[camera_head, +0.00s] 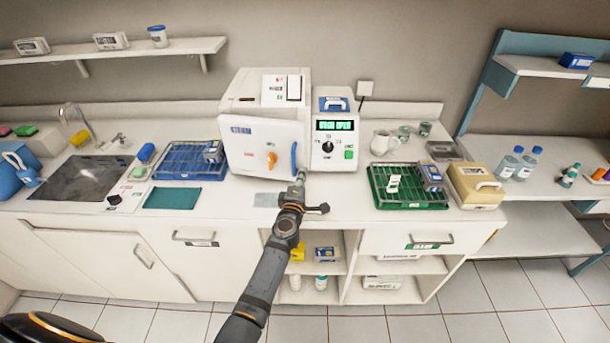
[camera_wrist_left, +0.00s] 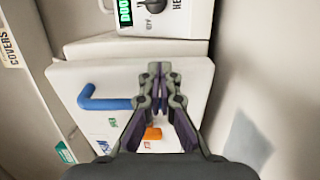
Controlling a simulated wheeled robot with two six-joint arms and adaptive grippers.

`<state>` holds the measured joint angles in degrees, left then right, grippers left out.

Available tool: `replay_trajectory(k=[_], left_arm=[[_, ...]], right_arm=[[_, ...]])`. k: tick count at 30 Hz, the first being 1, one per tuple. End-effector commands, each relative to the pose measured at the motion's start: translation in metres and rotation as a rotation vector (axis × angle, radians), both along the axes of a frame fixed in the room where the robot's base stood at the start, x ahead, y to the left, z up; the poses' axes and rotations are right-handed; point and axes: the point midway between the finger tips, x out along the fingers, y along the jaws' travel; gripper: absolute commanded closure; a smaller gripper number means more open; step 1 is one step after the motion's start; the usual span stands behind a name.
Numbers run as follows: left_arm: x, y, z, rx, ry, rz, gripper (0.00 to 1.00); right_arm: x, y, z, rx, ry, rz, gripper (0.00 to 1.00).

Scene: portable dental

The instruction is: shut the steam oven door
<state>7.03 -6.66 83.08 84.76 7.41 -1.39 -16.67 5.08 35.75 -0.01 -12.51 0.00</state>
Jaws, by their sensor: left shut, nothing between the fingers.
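The steam oven (camera_head: 262,92) is a white box on the counter with a control panel (camera_head: 334,135) on its right side. Its display reads DOOR OPEN. The white oven door (camera_head: 250,143) has a blue handle (camera_head: 294,158) and an orange knob (camera_head: 271,160), and stands a little out from the body. In the left wrist view the door (camera_wrist_left: 180,78), blue handle (camera_wrist_left: 102,101) and orange knob (camera_wrist_left: 153,134) show behind the fingers. My left gripper (camera_head: 300,176) is shut and empty, in front of the door's lower right corner, just below the handle. Contact cannot be told.
A blue rack (camera_head: 188,172) and a teal mat (camera_head: 172,198) lie left of the oven. A green rack (camera_head: 410,200) and a beige box (camera_head: 475,188) stand to the right. The sink (camera_head: 82,180) is far left. Open counter lies between panel and green rack.

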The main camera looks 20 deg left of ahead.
Motion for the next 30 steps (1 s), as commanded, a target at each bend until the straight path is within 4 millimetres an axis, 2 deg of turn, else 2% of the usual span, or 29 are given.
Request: replay_trajectory(k=[6, 13, 22, 25, 30], left_arm=[[-0.001, 0.001, 0.0, 0.0, 0.0, 0.0, 1.0], [0.001, 0.001, 0.0, 0.0, 0.0, 0.005, 1.0], [0.047, 0.002, -0.001, 0.002, -0.002, 0.098, 1.0], [0.052, 0.003, 0.0, 0.0, -0.001, 0.098, 1.0], [0.053, 0.003, 0.001, 0.001, -0.003, 0.098, 1.0]], right_arm=[[-0.014, 0.006, -0.002, 0.007, 0.021, -0.003, 0.4], [-0.017, 0.014, -0.003, 0.018, 0.024, -0.006, 0.4], [-0.013, 0.01, -0.016, 0.012, 0.019, -0.004, 0.4], [-0.007, 0.007, -0.015, 0.009, 0.01, -0.003, 0.4], [-0.008, 0.004, -0.015, 0.005, 0.011, -0.002, 0.4]])
